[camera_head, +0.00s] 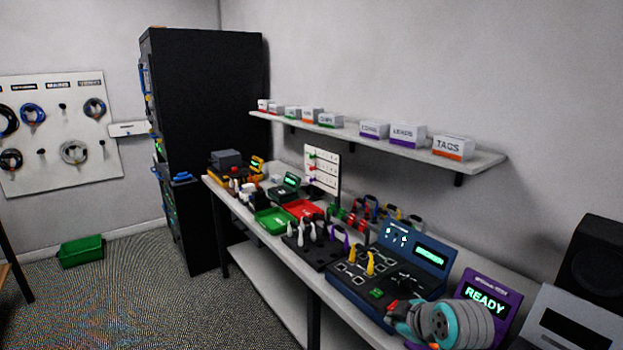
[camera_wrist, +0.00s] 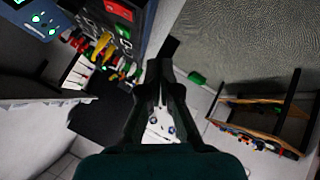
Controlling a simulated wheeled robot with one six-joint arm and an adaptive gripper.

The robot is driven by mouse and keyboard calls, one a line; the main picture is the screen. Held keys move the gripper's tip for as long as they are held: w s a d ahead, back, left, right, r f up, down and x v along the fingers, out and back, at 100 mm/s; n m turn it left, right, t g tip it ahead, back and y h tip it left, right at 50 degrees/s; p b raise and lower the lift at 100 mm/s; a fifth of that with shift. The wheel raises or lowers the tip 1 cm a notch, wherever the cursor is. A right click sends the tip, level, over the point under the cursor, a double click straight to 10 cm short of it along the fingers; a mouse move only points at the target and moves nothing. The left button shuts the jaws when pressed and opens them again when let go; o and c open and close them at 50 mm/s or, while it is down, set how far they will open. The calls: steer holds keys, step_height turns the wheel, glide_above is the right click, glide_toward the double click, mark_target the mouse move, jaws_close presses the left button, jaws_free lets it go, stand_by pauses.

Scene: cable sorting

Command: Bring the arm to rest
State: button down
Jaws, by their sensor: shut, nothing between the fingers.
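My gripper (camera_wrist: 166,72) is in the middle of the wrist view, its dark fingers together with nothing held. Part of my arm, with a teal and grey joint, shows at the bottom right of the head view, over the near end of the bench. The fingers are hard to make out there. In the wrist view the gripper is apart from the bench items, with floor and wall behind it.
The bench (camera_head: 235,208) holds a blue tester (camera_head: 417,252), a purple READY display (camera_head: 487,293), a green tray (camera_head: 274,220) and a red tray (camera_head: 304,208). A labelled-box shelf (camera_head: 480,160) hangs above. A black cabinet (camera_head: 205,100) and green floor bin (camera_head: 81,251) stand beyond.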

steer(key=s+f+m+t+h, duration=0.1)
steer(key=s+f+m, duration=0.3)
steer(key=s+f, duration=0.8)
steer(key=s+f+m+t+h, duration=0.1)
steer(key=s+f+m+t, duration=0.15)
steer(key=s+f, duration=0.8)
steer(key=s+r+m+t, duration=0.1)
steer(key=s+r, duration=0.5)
steer(key=s, duration=0.9)
steer(key=s+r+m+t, duration=0.1)
steer(key=s+r+m, duration=0.3)
steer(key=s, duration=1.1)
step_height(320, 180, up, 2)
steer(key=shift+r+h, duration=0.1)
steer(key=shift+h, duration=0.3)
